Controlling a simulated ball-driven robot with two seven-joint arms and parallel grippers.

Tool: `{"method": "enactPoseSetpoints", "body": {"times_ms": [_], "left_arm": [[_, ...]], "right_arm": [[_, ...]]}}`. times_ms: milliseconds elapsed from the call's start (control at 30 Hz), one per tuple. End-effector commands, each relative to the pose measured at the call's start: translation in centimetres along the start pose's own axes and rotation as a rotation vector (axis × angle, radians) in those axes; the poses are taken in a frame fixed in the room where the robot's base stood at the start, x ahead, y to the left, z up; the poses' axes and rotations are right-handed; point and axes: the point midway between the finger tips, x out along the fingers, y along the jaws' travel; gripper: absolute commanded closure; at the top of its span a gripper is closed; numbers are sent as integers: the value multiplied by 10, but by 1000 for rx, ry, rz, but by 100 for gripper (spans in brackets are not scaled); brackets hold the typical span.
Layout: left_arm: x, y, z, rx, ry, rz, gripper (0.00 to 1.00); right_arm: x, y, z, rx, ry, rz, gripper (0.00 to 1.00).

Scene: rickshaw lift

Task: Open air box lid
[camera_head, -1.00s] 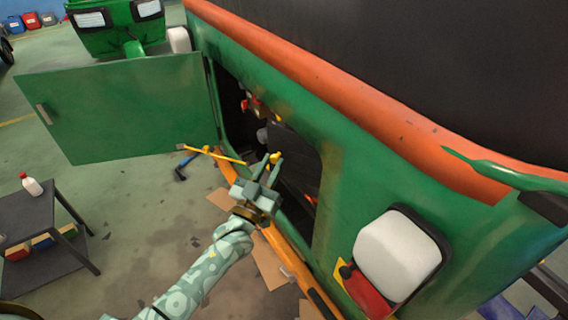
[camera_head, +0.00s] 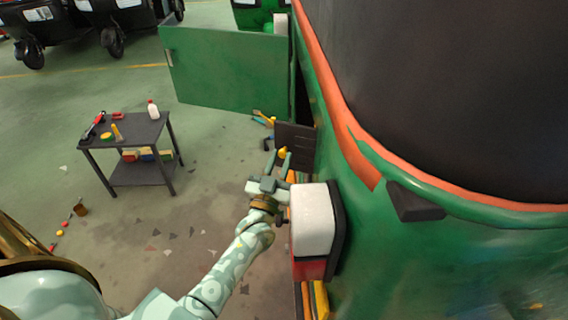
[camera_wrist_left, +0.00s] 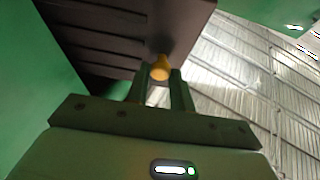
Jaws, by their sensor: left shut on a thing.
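The air box lid (camera_head: 296,146) is a dark slatted panel that stands out from the side opening of the green vehicle. A yellow knob (camera_head: 283,152) sits at its edge. My left gripper (camera_head: 281,160) is shut on this knob. In the left wrist view, the knob (camera_wrist_left: 160,67) is between the fingertips (camera_wrist_left: 160,75) and the slatted lid (camera_wrist_left: 100,32) stretches to the upper left. The inside of the air box is hidden from the head view. My right gripper is not in view.
A green door (camera_head: 228,70) stands wide open beyond the lid. A white and red lamp block (camera_head: 313,220) is on the vehicle wall right beside my left forearm. A dark table (camera_head: 135,132) with a bottle and tools stands to the left. Floor between is mostly clear.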

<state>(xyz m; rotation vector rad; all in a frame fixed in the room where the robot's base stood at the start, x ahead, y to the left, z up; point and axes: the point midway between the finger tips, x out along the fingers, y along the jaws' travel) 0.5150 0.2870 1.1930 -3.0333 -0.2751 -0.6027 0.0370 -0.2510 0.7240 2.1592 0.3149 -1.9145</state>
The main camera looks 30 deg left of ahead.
Motion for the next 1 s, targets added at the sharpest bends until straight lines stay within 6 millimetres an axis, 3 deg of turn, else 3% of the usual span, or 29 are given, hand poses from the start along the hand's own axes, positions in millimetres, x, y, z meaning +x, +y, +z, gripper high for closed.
{"method": "enactPoseSetpoints", "body": {"times_ms": [467,500,567,867,1000], "left_arm": [[2,0,-2,1,5,-6,100],[2,0,-2,1,5,-6,74],[2,0,-1,1,4,-6,58],[1,-1,0,2,2,-6,56],[-13,0,1,2,-1,-6,56]], "right_arm": [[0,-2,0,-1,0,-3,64],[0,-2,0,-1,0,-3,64],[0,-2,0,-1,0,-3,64],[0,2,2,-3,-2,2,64],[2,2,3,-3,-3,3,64]]}}
